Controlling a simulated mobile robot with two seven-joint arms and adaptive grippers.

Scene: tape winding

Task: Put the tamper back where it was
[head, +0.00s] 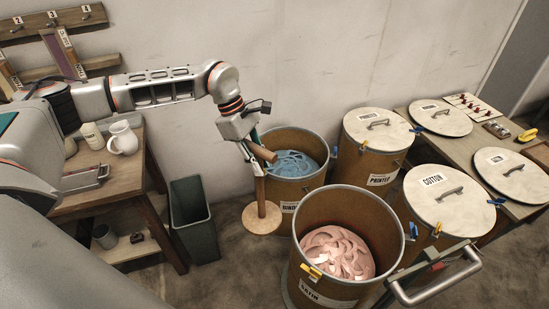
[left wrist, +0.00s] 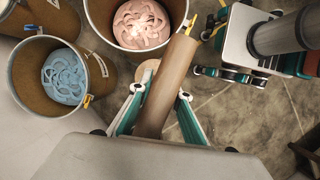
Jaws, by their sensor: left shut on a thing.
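The tamper (head: 261,187) has a wooden shaft, a round pale wooden disc at its foot and a thick wooden cross handle at its top. It is upright, beside the drum of blue strips and left of the drum of pink strips. My left gripper (head: 256,150) is shut on the tamper's handle. In the left wrist view, the handle (left wrist: 167,88) runs between the two fingers (left wrist: 155,112), and part of the disc shows behind it. I cannot tell whether the disc touches the floor.
The open drum of blue strips (head: 318,146) and open drum of pink strips (head: 390,222) stand close by. Lidded drums marked PRINTED (head: 375,152) and COTTON (head: 410,228) stand to the right. A dark bin (head: 194,222) and a wooden table (head: 112,199) are left. Bare floor lies in front.

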